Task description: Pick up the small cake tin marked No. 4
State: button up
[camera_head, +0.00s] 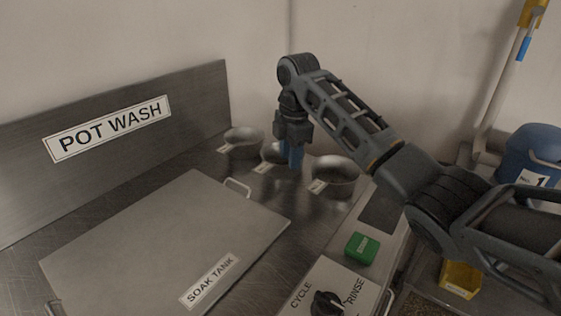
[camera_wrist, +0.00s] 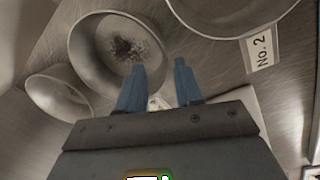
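Three round metal tins stand in a row on the steel counter in the head view: a left tin (camera_head: 243,135), a middle tin (camera_head: 270,150) partly behind my gripper (camera_head: 291,163), and a right tin (camera_head: 340,180). Their tags are too small to read there. In the wrist view, the tin at top right (camera_wrist: 222,15) has a tag reading No. 2. The middle tin (camera_wrist: 85,65) has dark residue inside; a pale tag beside it is mostly hidden by my fingers. A smaller-looking tin (camera_wrist: 58,92) is at left. I read No. 4 nowhere. My gripper (camera_wrist: 161,80) is open and empty, pointing down by the middle tin's near rim.
A steel lid marked SOAK TANK (camera_head: 160,235) with handles lies in front of the tins. A POT WASH panel (camera_head: 110,150) stands at left. A green block (camera_head: 361,248) and a CYCLE/RINSE dial (camera_head: 326,303) are at front right. A blue container (camera_head: 535,150) is at far right.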

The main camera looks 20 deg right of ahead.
aim_at(292, 172)
jog(key=shift+d+f+p, duration=0.15)
jog(key=shift+f, duration=0.95)
jog(key=shift+d+f+p, duration=0.1)
jog(key=shift+f+p, duration=0.05)
jog(key=shift+f, duration=0.95)
grip_shut()
